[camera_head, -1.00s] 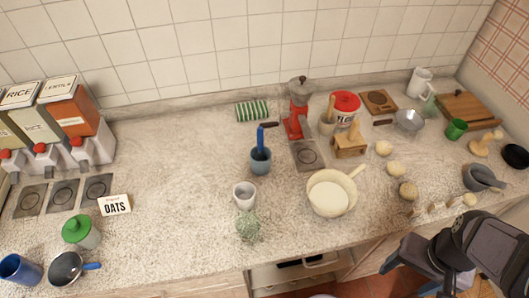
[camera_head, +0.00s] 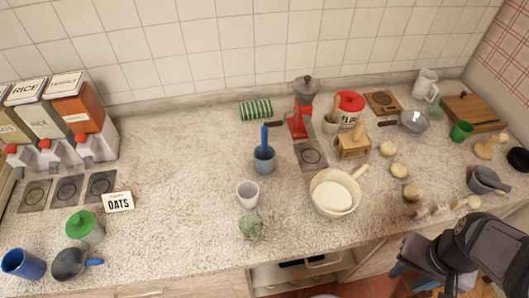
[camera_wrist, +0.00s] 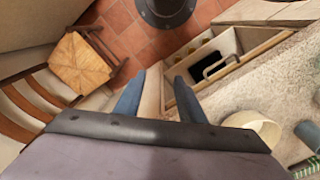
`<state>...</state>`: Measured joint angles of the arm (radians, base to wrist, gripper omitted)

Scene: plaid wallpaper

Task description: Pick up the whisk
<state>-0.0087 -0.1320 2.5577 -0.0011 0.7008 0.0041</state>
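I cannot make out a clear whisk shape in either view. A blue-handled utensil (camera_head: 265,137) stands upright in a blue-grey cup (camera_head: 264,160) in the middle of the counter. Its head is hidden in the cup, so I cannot tell if it is the whisk. My gripper (camera_head: 410,276) is at the lower right of the head view, past the counter's front edge and far from that cup. In the wrist view my gripper (camera_wrist: 158,92) has its two blue fingers apart, with nothing between them.
A cream pan (camera_head: 335,193), a white cup (camera_head: 248,194) and a pale green rounded thing (camera_head: 252,225) stand near the blue-grey cup. A red coffee maker (camera_head: 301,115) is behind. An open drawer (camera_wrist: 220,65) and a chair (camera_wrist: 85,65) are below. Counter left of the cup is clear.

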